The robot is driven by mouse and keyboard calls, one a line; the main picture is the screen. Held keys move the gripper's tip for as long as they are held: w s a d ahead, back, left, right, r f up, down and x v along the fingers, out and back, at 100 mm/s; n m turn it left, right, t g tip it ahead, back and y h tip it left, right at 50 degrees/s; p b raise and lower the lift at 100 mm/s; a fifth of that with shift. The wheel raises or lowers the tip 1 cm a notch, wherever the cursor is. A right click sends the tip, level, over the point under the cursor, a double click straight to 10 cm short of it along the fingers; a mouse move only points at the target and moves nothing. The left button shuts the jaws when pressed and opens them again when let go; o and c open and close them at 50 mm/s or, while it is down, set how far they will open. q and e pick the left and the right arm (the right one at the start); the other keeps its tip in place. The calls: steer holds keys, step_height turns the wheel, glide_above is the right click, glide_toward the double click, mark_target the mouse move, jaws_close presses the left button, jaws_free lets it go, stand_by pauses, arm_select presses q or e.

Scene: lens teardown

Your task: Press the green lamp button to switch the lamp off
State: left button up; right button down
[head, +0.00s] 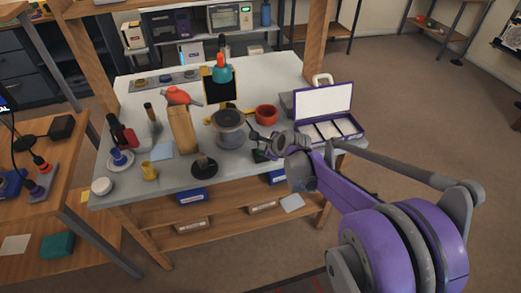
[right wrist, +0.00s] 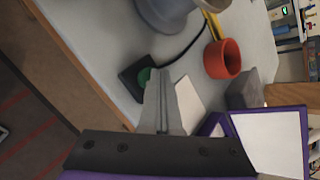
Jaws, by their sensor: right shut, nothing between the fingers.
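The green lamp button (right wrist: 144,76) sits on a small black box (right wrist: 130,80) on the bench in the right wrist view. A black cable runs from the box past a grey round-based object. My right gripper (right wrist: 165,78) is shut and empty. Its fingertips overlap the button's edge in that view; I cannot tell whether they touch it. In the head view my right gripper (head: 258,138) is over the bench's front right, and the black box (head: 262,155) shows just below it; its button is hidden there. My left gripper is not in view.
A red ring-shaped cup (head: 266,114) stands behind the gripper. An open purple case (head: 325,128) is to the right. A grey cylinder (head: 229,128), a wooden block (head: 182,130) and a dark round-based stand (head: 204,166) are to the left. The bench's front edge is close.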

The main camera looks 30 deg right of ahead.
steer(key=shift+r, duration=0.4)
steer(key=shift+r, duration=0.1)
step_height(320, 180, up, 6)
steer(key=p, duration=0.4)
steer(key=shift+p, duration=0.35)
stand_by(1.0)
